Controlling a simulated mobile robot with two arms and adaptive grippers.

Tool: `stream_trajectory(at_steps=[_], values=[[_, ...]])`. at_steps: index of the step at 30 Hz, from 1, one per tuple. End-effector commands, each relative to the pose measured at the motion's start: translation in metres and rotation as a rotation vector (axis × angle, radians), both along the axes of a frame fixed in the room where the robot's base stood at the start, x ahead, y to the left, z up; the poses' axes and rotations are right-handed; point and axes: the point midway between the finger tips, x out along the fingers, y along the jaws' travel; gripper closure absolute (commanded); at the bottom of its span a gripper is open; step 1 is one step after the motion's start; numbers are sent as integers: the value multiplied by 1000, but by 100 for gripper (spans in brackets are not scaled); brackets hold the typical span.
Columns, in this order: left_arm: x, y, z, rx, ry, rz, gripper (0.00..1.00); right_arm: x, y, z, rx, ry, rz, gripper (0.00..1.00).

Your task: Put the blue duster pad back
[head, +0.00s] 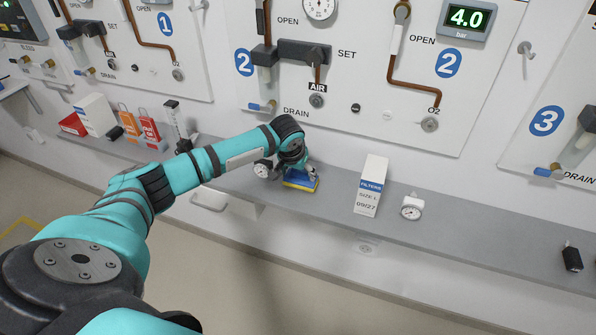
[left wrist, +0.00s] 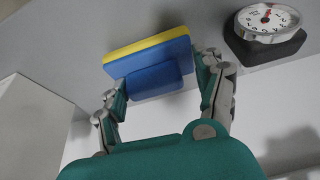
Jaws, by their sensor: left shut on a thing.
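The blue duster pad (head: 301,181) has a blue body and a yellow layer along one side. It is at the shelf in front of panel 2. My left gripper (head: 298,171) reaches it from above and is shut on it. In the left wrist view, the pad (left wrist: 150,62) sits between the two fingers of my left gripper (left wrist: 160,84), gripped by its smaller blue block. I cannot tell whether the pad touches the shelf. My right gripper is not in view.
The grey shelf (head: 330,205) runs below the wall panels. A round gauge (head: 263,169) stands close left of the pad; it also shows in the left wrist view (left wrist: 268,20).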

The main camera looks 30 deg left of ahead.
Motion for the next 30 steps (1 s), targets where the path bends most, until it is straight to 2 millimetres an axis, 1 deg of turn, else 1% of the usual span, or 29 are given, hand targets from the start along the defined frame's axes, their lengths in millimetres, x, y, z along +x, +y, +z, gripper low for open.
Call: stream_trajectory(at_steps=[3,12,13,18,26,30], values=[[0,0,-4,0,-2,1,60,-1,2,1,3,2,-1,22],[0,0,-7,0,-1,1,60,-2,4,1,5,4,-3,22],[0,0,-6,0,-2,1,26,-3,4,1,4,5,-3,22],[0,0,-6,0,-2,1,6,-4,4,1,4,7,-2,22],[0,0,-6,0,-2,1,6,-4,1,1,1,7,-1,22],[-3,-1,4,-1,-2,0,6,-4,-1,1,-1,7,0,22]])
